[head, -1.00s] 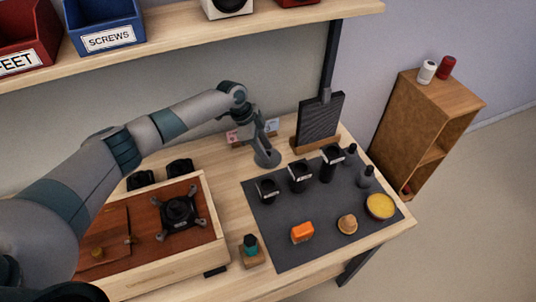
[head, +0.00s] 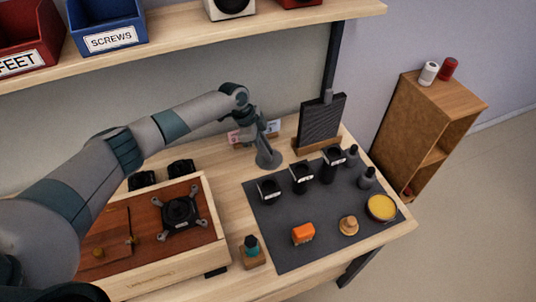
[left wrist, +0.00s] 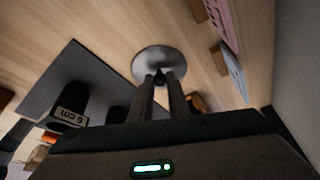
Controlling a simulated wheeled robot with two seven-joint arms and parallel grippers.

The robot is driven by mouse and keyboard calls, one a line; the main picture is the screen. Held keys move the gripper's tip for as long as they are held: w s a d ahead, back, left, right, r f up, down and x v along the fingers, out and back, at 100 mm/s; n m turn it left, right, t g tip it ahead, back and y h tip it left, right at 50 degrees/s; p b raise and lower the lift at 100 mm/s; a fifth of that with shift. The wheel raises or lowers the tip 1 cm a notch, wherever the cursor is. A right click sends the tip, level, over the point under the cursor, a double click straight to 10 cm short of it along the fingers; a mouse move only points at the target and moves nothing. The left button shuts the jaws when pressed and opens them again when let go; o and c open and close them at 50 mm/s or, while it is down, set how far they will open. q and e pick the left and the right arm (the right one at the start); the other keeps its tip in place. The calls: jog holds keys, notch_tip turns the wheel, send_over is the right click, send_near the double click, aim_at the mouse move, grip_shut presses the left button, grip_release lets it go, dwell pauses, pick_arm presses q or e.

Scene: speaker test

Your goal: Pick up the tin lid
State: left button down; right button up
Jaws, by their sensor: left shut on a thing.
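The tin lid (head: 269,159) is a round grey disc at the back of the wooden table, just left of the dark mat. It also shows in the left wrist view (left wrist: 150,58), with a small dark knob at its middle. My left gripper (head: 264,148) points down over the lid and is shut on its knob. In the left wrist view its two fingers (left wrist: 161,84) meet at that knob. I cannot tell whether the lid touches the table. A round tin with yellow contents (head: 381,207) stands at the mat's right end. My right gripper is not in view.
The dark mat (head: 285,245) carries black cups (head: 301,178), small dark bottles, an orange block (head: 303,234) and a wooden knob (head: 348,225). A ribbed black panel (head: 320,122) and small cards (head: 272,126) stand behind. An open wooden box (head: 160,278) is at left.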

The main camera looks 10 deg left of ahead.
pick_arm(q)
jog(key=shift+r, duration=0.15)
notch_tip(320, 180, up, 10)
jog(key=b, duration=0.3)
jog(key=shift+s, duration=0.1)
dwell(0.6)
